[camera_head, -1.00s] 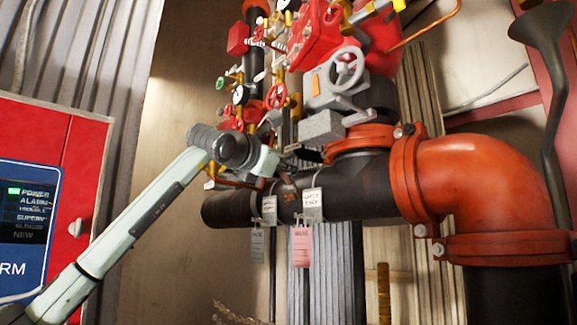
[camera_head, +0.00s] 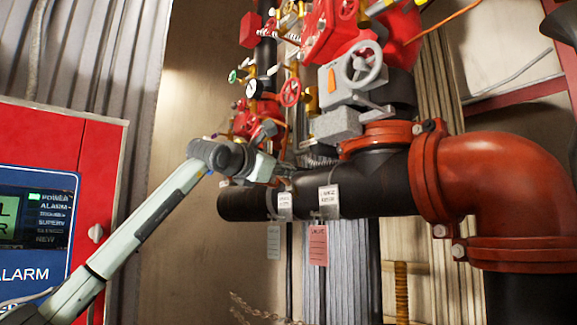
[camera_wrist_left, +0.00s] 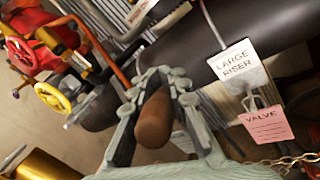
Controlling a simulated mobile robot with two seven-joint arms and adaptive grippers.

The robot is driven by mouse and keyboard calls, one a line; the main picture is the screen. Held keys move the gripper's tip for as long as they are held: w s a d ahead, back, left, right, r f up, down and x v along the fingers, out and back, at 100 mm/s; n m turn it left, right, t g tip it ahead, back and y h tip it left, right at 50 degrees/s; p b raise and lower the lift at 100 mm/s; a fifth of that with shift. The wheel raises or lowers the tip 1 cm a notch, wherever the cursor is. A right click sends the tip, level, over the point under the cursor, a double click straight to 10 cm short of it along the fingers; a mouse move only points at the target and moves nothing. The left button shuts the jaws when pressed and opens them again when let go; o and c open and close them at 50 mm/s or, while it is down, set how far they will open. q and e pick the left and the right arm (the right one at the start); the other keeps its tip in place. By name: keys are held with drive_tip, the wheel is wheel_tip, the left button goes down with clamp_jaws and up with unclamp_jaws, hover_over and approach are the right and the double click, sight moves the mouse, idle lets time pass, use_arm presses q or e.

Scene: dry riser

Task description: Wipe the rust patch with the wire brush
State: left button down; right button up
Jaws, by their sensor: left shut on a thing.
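My left gripper (camera_head: 284,172) is beside the upper left part of the black horizontal pipe (camera_head: 378,182) in the head view. In the left wrist view its two grey-green fingers (camera_wrist_left: 163,82) are shut on a brown, rounded wooden handle (camera_wrist_left: 155,118), which I take to be the wire brush's. The bristles are hidden, so I cannot tell whether they touch the pipe. The pipe also crosses the upper right of the wrist view (camera_wrist_left: 262,38). I cannot make out the rust patch in either current view. My right gripper is not in view.
A white label (camera_head: 329,202) wraps the pipe, and a pink tag (camera_head: 318,245) hangs below it. Red valves, gauges and a grey handwheel (camera_head: 362,64) crowd above. An orange elbow (camera_head: 500,180) stands right. A red alarm panel (camera_head: 100,170) is at left.

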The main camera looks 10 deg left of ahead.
use_arm(q)
drive_tip(key=shift+s+a+b, duration=0.25)
drive_tip(key=shift+s+b, duration=0.1)
drive_tip(key=shift+s, duration=0.05)
drive_tip(key=shift+s+a+b, duration=0.55)
drive_tip(key=shift+s+a, duration=0.25)
drive_tip(key=shift+s, duration=0.25)
drive_tip(key=shift+s+a+b, duration=0.55)
drive_tip(key=shift+s+a, duration=0.2)
drive_tip(key=shift+s, duration=0.25)
drive_tip(key=shift+s+a+b, duration=0.55)
drive_tip(key=shift+s+a, duration=0.4)
drive_tip(key=shift+s, duration=0.25)
